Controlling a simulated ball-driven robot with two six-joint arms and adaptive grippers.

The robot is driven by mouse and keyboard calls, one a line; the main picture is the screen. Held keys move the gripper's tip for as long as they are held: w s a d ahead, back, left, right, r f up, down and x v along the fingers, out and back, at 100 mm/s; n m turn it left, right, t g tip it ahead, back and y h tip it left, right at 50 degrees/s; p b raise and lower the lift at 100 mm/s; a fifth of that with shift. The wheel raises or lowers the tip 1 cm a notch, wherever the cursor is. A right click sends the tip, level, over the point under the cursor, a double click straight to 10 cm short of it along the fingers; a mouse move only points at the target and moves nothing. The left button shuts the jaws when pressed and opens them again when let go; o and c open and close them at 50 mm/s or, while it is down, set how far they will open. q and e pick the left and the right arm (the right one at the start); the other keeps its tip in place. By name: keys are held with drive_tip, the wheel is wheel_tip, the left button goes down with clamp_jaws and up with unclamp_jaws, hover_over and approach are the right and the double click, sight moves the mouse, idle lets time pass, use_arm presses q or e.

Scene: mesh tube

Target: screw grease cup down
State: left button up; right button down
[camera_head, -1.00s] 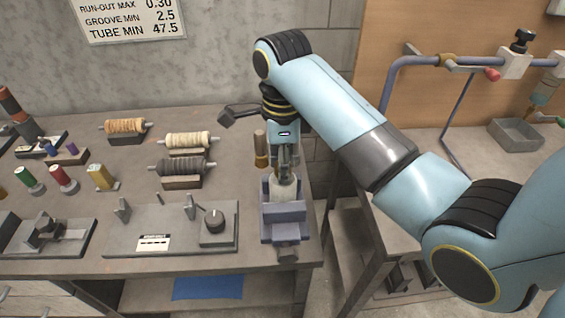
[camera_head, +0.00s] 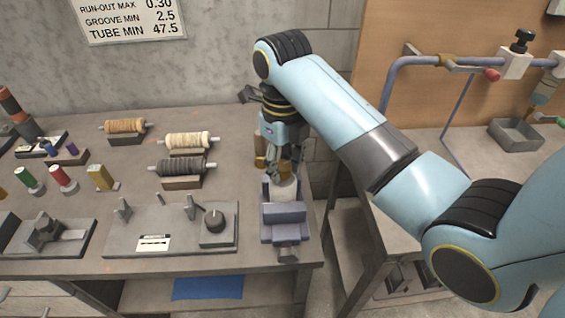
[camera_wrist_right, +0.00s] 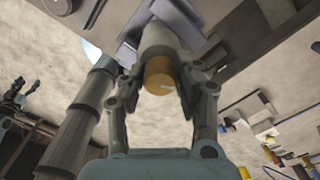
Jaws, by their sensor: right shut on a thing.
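The brass grease cup (camera_wrist_right: 159,76) shows in the right wrist view as a round cap between my right gripper's fingers, at the end of a pale cylindrical body. My right gripper (camera_wrist_right: 160,92) is shut on the cup, a finger on each side. In the head view my right gripper (camera_head: 284,172) points down at the pale body (camera_head: 284,190), which is held in the grey-blue vise (camera_head: 286,216) at the bench's right end. There the fingers largely hide the cup, and its thread cannot be seen.
A brass-based post (camera_head: 260,162) stands close behind and left of the gripper. A grey fixture with a dial (camera_head: 170,232) lies left of the vise. The bench's right edge is close by.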

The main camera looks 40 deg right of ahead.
drive_tip(key=shift+m, duration=0.4)
drive_tip(key=c, duration=0.9)
unclamp_jaws()
drive_tip(key=shift+c, duration=0.2)
